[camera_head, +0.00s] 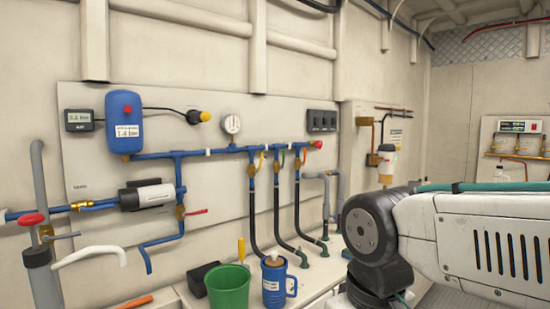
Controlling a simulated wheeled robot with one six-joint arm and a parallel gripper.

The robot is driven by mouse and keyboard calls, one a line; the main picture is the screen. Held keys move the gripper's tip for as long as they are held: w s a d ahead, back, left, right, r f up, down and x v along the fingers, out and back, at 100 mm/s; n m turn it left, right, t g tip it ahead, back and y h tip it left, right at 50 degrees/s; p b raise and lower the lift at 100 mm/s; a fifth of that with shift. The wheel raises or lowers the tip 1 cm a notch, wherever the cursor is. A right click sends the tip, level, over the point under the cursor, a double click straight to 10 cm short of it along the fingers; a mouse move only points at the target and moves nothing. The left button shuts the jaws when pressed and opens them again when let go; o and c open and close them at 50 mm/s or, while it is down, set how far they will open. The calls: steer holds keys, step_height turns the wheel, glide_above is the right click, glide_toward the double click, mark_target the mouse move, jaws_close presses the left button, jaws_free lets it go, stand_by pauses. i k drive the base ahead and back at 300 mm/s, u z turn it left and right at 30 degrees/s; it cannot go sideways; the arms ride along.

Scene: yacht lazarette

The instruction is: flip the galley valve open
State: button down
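Several blue pipes run along a white panel (90,165) on the wall. Three brass branch valves hang below the manifold pipe (225,151), above black hoses. I cannot read any label that tells which is the galley valve. My arm comes in from the right; my gripper is not in view.
A blue tank (124,122), a gauge (231,124) and a switch panel (321,121) are on the wall. A green bucket (228,287) and a blue jug (274,282) stand below the hoses.

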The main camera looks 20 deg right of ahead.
mark_target(256, 171)
steer(key=z, duration=0.75)
steer(key=i, duration=1.2)
steer(key=u, duration=0.15)
